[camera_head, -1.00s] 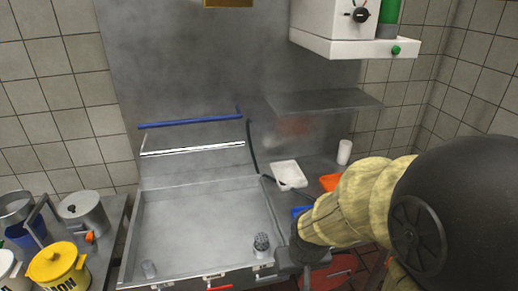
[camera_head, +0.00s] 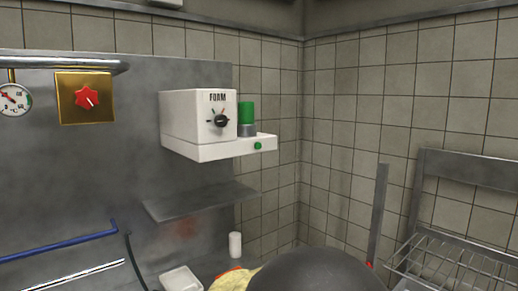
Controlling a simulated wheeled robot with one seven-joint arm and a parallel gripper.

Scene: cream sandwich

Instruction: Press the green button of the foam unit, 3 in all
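The foam unit (camera_head: 187,118) is a white box on the steel back wall, with a black dial (camera_head: 221,121) on its front. A green cylinder (camera_head: 247,112) on a grey base stands on its ledge at the right. The small round green button (camera_head: 257,146) sits on the front edge of that ledge. Nothing touches the button. Part of my arm shows at the bottom, well below the unit. My gripper is out of view, so its state is hidden.
A steel shelf (camera_head: 200,201) juts out below the unit. A white cup (camera_head: 235,245) and a white tray (camera_head: 181,279) are beneath it. A wire rack (camera_head: 455,262) stands at the right. A brass plate with a red knob (camera_head: 86,99) is at the left.

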